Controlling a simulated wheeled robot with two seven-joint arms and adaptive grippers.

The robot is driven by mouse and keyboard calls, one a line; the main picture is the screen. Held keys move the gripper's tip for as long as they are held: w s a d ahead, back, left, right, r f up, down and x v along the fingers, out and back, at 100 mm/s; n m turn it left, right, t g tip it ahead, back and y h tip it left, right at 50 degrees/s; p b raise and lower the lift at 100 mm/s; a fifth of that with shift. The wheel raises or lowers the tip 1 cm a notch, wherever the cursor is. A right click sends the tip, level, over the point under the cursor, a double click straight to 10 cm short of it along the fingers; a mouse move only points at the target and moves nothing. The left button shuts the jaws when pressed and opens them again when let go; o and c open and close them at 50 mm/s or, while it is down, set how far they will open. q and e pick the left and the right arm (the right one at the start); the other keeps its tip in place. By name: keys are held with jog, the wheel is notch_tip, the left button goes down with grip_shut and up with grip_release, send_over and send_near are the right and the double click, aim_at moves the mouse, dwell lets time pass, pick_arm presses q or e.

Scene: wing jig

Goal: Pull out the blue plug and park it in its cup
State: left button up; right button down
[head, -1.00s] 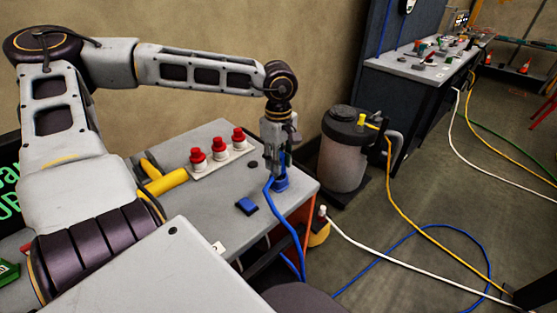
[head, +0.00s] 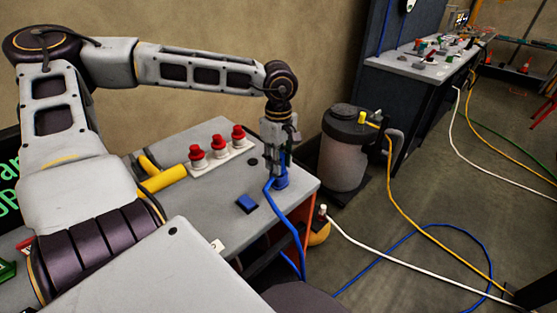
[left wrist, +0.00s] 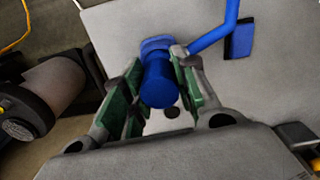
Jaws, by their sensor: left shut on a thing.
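My left gripper (head: 275,168) points down near the right corner of the grey bench top. It is shut on the blue plug (left wrist: 160,84), a blue cylinder between the green-lined fingers in the left wrist view. A blue cord (head: 289,227) runs from beside the fingers over the bench's front edge. A blue base (left wrist: 155,45) shows just beyond the plug; I cannot tell whether the plug sits in it or is apart. A flat blue square piece (head: 247,204) lies on the bench to the left, also in the left wrist view (left wrist: 240,40). My right gripper is out of view.
Several red-topped buttons (head: 218,147) on a white strip and a yellow handle (head: 166,180) are behind and left of the gripper. A grey canister (head: 344,150) stands on the floor beyond the bench's right edge. Blue, white and yellow cables cross the floor.

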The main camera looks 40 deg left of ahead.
pick_arm(q)
jog(key=o, duration=1.1)
jog(key=shift+c, duration=0.2)
jog(key=shift+r, duration=0.1)
notch_tip(320, 180, up, 12)
dwell(1.1)
notch_tip(320, 180, up, 9)
jog(key=p, duration=0.9)
jog(key=shift+r+p, duration=0.4)
jog(key=shift+p, duration=0.15)
